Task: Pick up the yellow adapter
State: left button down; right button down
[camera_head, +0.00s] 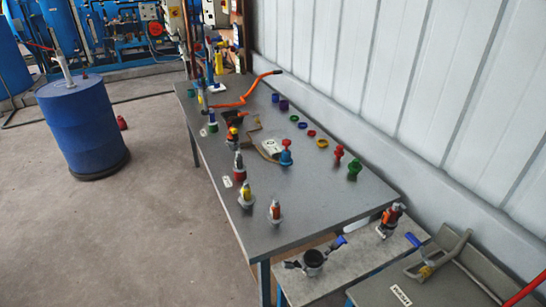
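Several small parts with yellow on them are on the grey table (330,200), and I cannot tell for certain which is the yellow adapter. A yellow-topped fitting (247,192) stands upright on a pale base near the left edge. Another fitting with red and yellow (233,134) stands farther back. A tall yellow and blue item (219,62) is at the far end. Neither of my grippers is in view.
Red (339,152), green (354,169) and blue (286,154) fittings stand on the table. An orange hose (245,91) lies at the back. A lower bench (345,265) holds a dark cup with blue handles (313,260). A blue drum (80,125) stands left; a wall runs along the right.

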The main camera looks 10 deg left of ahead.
aim_at(247, 200)
jog(key=j+z, duration=0.15)
jog(key=z, duration=0.25)
jog(key=j+z, duration=0.1)
jog(key=z, duration=0.3)
jog(key=k+j+z, duration=0.1)
jog(key=j, duration=0.3)
jog(key=k+j+z, duration=0.15)
jog(key=j, duration=0.25)
jog(key=j+z, duration=0.1)
jog(key=j, duration=0.3)
jog(key=k+j+z, duration=0.1)
jog(key=j, duration=0.25)
jog(key=k+j+z, duration=0.1)
jog(key=k+j, duration=0.15)
jog(key=k+j+z, duration=0.15)
jog(key=j, duration=0.3)
jog(key=k+j, duration=0.3)
jog(key=j, duration=0.25)
